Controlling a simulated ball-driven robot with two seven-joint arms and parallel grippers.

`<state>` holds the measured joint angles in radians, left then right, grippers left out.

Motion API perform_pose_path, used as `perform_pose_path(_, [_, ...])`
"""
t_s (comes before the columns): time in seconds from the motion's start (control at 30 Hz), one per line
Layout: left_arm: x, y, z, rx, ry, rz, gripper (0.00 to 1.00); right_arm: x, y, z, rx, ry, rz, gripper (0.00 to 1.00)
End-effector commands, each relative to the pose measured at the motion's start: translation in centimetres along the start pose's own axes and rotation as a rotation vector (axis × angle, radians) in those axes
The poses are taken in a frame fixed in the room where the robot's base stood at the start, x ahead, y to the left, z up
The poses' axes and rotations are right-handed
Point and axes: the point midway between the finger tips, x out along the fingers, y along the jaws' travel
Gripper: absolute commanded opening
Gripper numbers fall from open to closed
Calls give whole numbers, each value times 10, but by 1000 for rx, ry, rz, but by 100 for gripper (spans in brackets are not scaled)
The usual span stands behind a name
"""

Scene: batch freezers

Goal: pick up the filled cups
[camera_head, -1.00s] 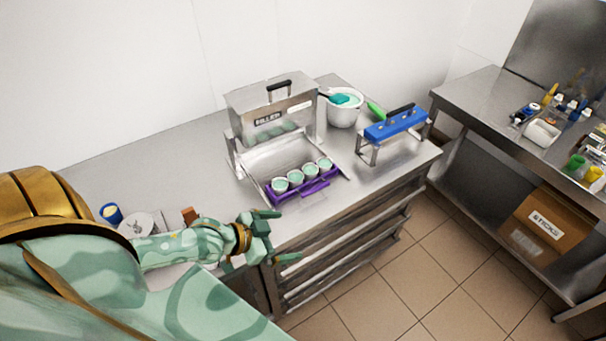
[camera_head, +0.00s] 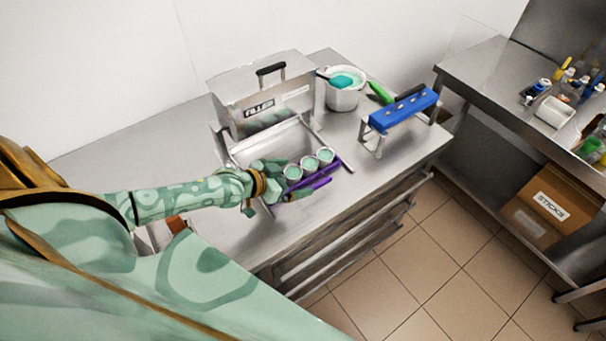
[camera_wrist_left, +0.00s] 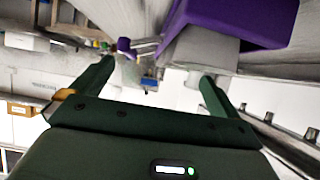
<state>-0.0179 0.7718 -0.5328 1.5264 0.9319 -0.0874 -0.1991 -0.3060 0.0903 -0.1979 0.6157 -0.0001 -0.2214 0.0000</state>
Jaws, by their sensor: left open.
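In the head view, three cups filled with pale green show in a row: the left cup (camera_head: 292,172), the middle cup (camera_head: 309,163) and the right cup (camera_head: 325,155). They stand in a purple carrier (camera_head: 324,175) in front of the filler. My left gripper (camera_head: 300,184) is open at the carrier's left end, covering part of it; I cannot tell whether it touches. A fourth cup seen earlier is hidden behind it. In the left wrist view, a purple part (camera_wrist_left: 240,18) shows above the open fingers (camera_wrist_left: 155,85). My right gripper is not in view.
The steel filler (camera_head: 262,100) stands behind the cups. A white tub (camera_head: 345,95) with green contents and a blue-topped stand (camera_head: 404,108) are to its right. A second steel table with bottles and a sticks box (camera_head: 545,205) stands beyond a floor gap.

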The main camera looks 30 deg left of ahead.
Motion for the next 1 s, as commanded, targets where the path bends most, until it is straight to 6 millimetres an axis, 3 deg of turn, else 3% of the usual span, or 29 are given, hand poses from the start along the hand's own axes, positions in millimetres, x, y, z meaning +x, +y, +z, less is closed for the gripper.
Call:
perform_pose_path(0.17, [15,0,0,1,0,0,100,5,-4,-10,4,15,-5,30])
perform_pose_path(0.4, [53,-2,0,-1,0,0,100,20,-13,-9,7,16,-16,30])
perform_pose_path(0.7, [59,-2,-2,1,-1,0,100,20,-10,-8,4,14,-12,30])
perform_pose_path(0.87, [59,-2,-2,1,-1,0,60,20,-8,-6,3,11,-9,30])
perform_pose_path(1.0, [59,-2,-3,1,2,0,60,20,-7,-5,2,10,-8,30])
